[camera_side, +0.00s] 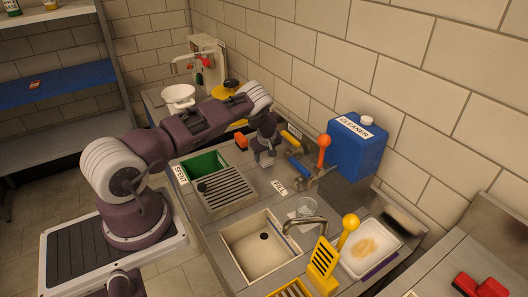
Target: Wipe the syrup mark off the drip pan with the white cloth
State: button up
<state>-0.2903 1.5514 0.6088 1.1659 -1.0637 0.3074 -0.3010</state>
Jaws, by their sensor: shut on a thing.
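A white pan (352,264) with a brown-yellow syrup mark (368,247) lies at the right of the counter, beyond the sink. My gripper (264,160) points down over the back of the counter, well to the left of the pan and apart from it. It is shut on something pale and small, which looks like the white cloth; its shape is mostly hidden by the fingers. No other white cloth shows.
A sink (262,262) with a tap (305,223), a glass (307,206), a yellow slotted holder (323,266) and a yellow ball-topped handle (348,224) stand between my gripper and the pan. A blue cleaner jug (355,150), orange-knobbed lever (323,141) and green bin (205,164) are nearby.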

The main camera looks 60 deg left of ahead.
aim_at(264, 156)
jog(key=shift+f, duration=0.5)
jog(key=o, duration=1.3)
jog(key=shift+r, duration=0.1)
jog(key=shift+r, duration=0.1)
grip_shut()
notch_tip(264, 156, up, 8)
jog(key=shift+f, duration=0.1)
jog(key=c, duration=0.7)
grip_release()
grip_shut()
